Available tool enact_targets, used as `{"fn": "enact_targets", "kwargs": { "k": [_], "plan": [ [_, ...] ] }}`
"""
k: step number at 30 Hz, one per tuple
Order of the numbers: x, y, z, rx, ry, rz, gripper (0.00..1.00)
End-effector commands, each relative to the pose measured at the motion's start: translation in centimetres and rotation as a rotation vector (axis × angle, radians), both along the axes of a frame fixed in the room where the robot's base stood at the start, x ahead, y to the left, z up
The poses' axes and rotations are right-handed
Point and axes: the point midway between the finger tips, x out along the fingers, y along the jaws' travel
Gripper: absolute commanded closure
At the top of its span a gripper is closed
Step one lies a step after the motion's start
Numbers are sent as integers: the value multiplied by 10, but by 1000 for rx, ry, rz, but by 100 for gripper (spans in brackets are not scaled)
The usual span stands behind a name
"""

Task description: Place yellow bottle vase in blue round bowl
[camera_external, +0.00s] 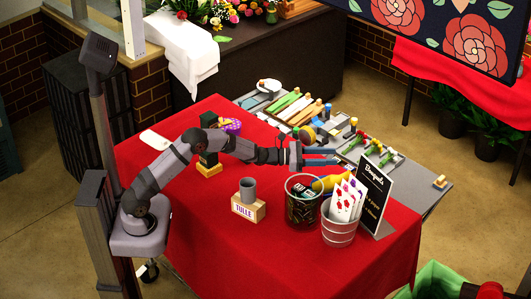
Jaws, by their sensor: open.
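The yellow bottle vase (327,183) appears to lie on its side on the red-covered table, partly hidden behind the dark round bin and the metal bucket. My gripper (336,157) is open, with its blue fingers pointing right, and it shows just above the yellow vase in the picture. I see nothing between the fingers. I cannot tell how high the gripper is over the vase. I cannot clearly make out a blue round bowl; a small purple bowl-like thing (232,126) with yellow in it stands at the back, behind my arm.
A dark see-through bin (301,211), a metal bucket (339,233) with cards and a black sign (374,198) crowd the near right. A TULLE block (247,209) holds a grey cup (248,190). Trays of tools and flowers lie behind. The red cloth (215,255) is clear in front.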

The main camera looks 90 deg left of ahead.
Motion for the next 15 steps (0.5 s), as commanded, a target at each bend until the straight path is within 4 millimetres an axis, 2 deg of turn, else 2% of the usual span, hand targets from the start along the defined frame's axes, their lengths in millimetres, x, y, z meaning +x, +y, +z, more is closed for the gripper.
{"fn": "enact_targets", "kwargs": {
  "k": [8,15],
  "plan": [
    [-30,1,-1,0,-1,2,57],
    [-70,1,-2,1,0,3,57]
  ]
}}
